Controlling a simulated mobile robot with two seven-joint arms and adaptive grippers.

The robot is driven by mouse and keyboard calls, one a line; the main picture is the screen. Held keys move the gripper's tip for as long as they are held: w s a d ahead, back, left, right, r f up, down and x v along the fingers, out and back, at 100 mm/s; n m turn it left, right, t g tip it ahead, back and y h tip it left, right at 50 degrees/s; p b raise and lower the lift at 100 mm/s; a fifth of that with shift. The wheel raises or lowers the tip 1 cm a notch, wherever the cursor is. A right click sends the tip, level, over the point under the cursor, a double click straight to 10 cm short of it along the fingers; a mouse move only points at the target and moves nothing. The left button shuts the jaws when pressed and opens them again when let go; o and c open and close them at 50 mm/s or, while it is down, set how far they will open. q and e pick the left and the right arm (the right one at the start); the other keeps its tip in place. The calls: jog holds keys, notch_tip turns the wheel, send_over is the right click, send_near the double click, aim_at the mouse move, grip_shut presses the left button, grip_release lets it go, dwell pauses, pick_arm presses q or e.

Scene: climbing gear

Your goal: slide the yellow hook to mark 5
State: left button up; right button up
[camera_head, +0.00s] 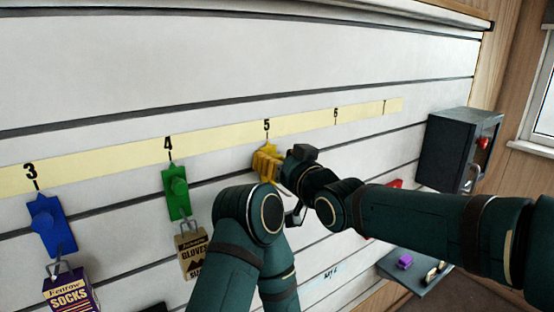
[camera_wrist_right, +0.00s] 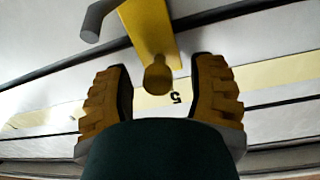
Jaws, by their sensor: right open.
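The yellow hook (camera_wrist_right: 150,32) is on the slatted wall, with a round knob on its plate and a grey peg at its end. In the wrist view its knob lies between the two ribbed yellow fingers of my right gripper (camera_wrist_right: 160,76), which stand apart on either side of it. The mark 5 (camera_wrist_right: 175,97) shows close beside the knob; exact alignment is unclear. In the head view my right gripper (camera_head: 268,162) is just below mark 5 (camera_head: 267,125) and mostly hides the hook. My left gripper is not seen.
A blue hook (camera_head: 55,228) with socks hangs below mark 3. A green hook (camera_head: 176,197) with gloves hangs below mark 4. A dark box (camera_head: 450,150) is at the right. A purple item (camera_head: 404,262) lies on a low shelf.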

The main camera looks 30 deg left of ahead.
aim_at(267, 107)
notch_tip(267, 107, up, 10)
dwell(0.5)
dwell(0.5)
